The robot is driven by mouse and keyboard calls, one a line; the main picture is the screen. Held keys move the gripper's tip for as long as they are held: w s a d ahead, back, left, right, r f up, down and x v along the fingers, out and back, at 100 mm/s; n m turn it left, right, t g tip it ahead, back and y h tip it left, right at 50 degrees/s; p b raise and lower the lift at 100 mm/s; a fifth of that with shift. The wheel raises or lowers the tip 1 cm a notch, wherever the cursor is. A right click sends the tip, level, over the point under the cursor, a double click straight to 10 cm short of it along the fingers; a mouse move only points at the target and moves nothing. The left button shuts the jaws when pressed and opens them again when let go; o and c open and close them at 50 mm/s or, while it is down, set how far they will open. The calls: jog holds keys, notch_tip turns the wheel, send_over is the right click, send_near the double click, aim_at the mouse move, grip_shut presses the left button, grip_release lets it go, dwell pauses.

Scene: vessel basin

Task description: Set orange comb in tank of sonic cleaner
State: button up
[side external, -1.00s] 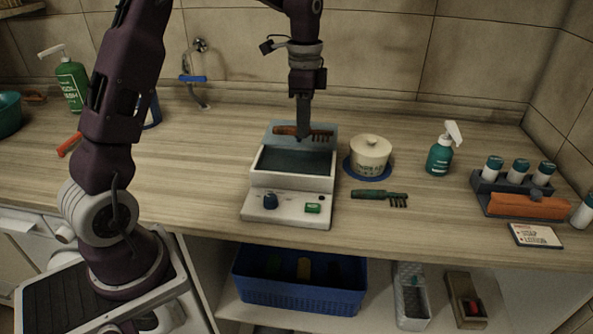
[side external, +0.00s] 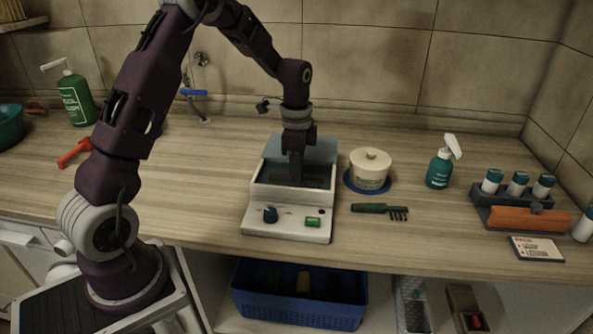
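The sonic cleaner (side external: 288,222) is a pale box with a blue knob and a green switch on its front, and its open tank (side external: 262,190) is behind them. My gripper (side external: 296,182) points straight down with its fingertips inside the tank. The orange comb is not clearly visible; a dark shape (side external: 315,183) beside the fingertips, low in the tank, may be it. I cannot tell whether the fingers are open or shut on it.
A green comb (side external: 380,210) lies on the counter right of the cleaner. A blue basket (side external: 298,310) sits below.

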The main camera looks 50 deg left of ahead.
jog(key=s+d+r+n+t, duration=0.1)
jog(key=s+d+r, duration=0.1)
jog(key=r, duration=0.6)
jog(key=s+d+r+n, duration=0.1)
jog(key=s+d+r, duration=0.1)
jog(key=r, duration=0.7)
jog(key=s+d+n+t, duration=0.2)
jog(key=s+d+n, duration=0.1)
jog(key=s, duration=0.8)
jog(key=s+d+n+t, duration=0.2)
jog(key=s+d+n, duration=0.2)
jog(key=s, duration=0.7)
jog(key=d, duration=0.2)
jog(key=shift+d+r+t, duration=0.25)
jog(key=shift+d+t, duration=0.05)
jog(key=shift+c, duration=0.5)
